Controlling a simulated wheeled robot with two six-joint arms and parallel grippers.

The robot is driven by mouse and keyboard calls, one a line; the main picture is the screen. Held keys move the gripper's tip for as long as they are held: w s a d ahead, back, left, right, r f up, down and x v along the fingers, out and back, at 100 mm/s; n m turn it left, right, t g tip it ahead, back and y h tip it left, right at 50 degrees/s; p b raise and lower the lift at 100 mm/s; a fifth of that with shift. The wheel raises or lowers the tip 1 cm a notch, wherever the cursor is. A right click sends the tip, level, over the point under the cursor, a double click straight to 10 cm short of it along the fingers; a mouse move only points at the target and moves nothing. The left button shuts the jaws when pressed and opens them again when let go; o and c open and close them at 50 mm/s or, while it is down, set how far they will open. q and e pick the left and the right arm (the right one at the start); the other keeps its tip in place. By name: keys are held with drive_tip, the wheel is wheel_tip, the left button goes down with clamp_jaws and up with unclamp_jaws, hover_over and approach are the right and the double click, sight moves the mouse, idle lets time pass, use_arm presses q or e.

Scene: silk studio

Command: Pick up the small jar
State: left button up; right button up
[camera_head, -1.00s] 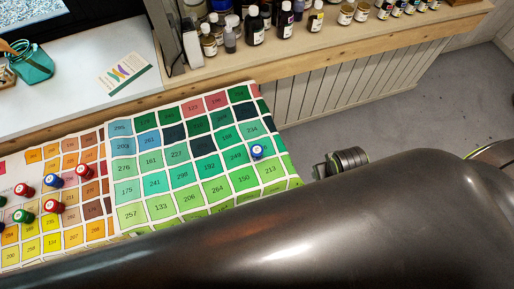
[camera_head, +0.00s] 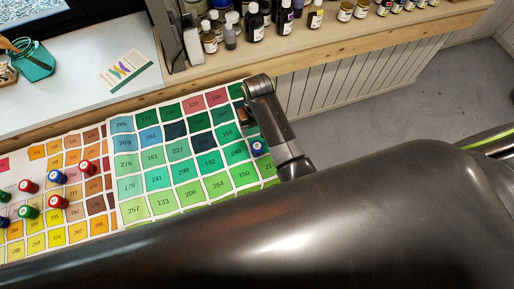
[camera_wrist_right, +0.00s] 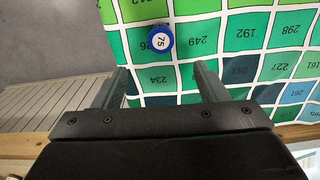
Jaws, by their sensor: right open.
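The small jar (camera_head: 258,147) is blue with a white numbered lid and stands on the green part of the colour chart, near its right edge. In the right wrist view the small jar (camera_wrist_right: 160,38) shows from above, beyond the fingertips and roughly centred between them. My right gripper (camera_wrist_right: 160,80) is open, with nothing between its fingers. In the head view my right gripper (camera_head: 246,118) is over the chart's right edge, close to the jar, and its fingers are partly hidden. My left gripper is out of view.
Several red, blue and green jars (camera_head: 57,177) stand on the chart's left part. Paint bottles (camera_head: 254,27) line a wooden shelf behind. Grey floor (camera_head: 430,98) is open at right.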

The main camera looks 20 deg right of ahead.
sight(257, 146)
wheel_tip(257, 146, down, 10)
drive_tip(key=shift+r, duration=0.1)
wheel_tip(257, 146, down, 6)
drive_tip(key=b, duration=0.6)
drive_tip(key=shift+r, duration=0.35)
drive_tip(key=c, duration=1.1)
